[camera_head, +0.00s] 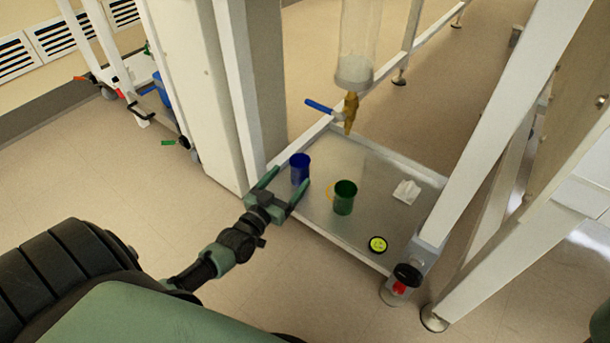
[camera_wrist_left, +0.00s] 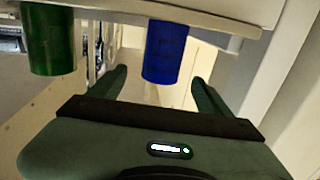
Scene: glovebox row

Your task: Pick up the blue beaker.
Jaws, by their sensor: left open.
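The blue beaker (camera_head: 300,169) stands upright on a metal shelf, near its left side. In the left wrist view, which looks upside down, the blue beaker (camera_wrist_left: 166,52) shows beyond and between the two fingers. My left gripper (camera_head: 287,181) is open and empty, its fingers pointing at the beaker, one to each side. In the left wrist view the gripper (camera_wrist_left: 160,76) also shows spread fingers. I cannot tell whether either finger touches the beaker. My right gripper is not in view.
A green mug (camera_head: 344,198) stands right of the blue beaker. A yellow-green round item (camera_head: 378,244) and a crumpled white piece (camera_head: 407,191) lie on the shelf (camera_head: 395,160). A clear vessel with a brass, blue-handled tap (camera_head: 350,105) hangs above. White frame posts (camera_head: 495,125) flank the shelf.

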